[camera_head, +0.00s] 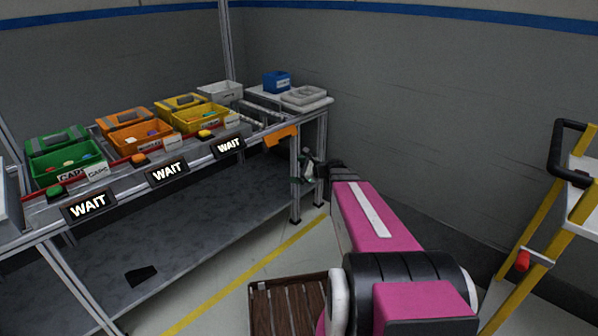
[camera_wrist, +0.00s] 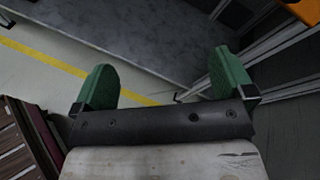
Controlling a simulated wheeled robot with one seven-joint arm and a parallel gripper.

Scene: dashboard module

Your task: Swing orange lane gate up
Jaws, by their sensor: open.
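An orange plate (camera_head: 282,134), which looks like the orange lane gate, sits at the right end of the bench's front edge. Part of an orange piece, likely the same plate, shows in the top right corner of the wrist view (camera_wrist: 301,9). My gripper (camera_head: 307,168) is below and slightly right of the plate in the head view, beside the bench's right leg. In the wrist view my gripper (camera_wrist: 166,78) has its two green fingers wide apart with nothing between them. It is apart from the orange plate. How the plate is hinged cannot be seen.
Green, orange and yellow bins stand on the bench (camera_head: 170,160) behind black WAIT signs (camera_head: 168,172). A lower shelf (camera_head: 170,225) lies underneath. A brown slatted crate (camera_head: 288,306) is on the floor, and a yellow-framed cart (camera_head: 545,235) stands at right.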

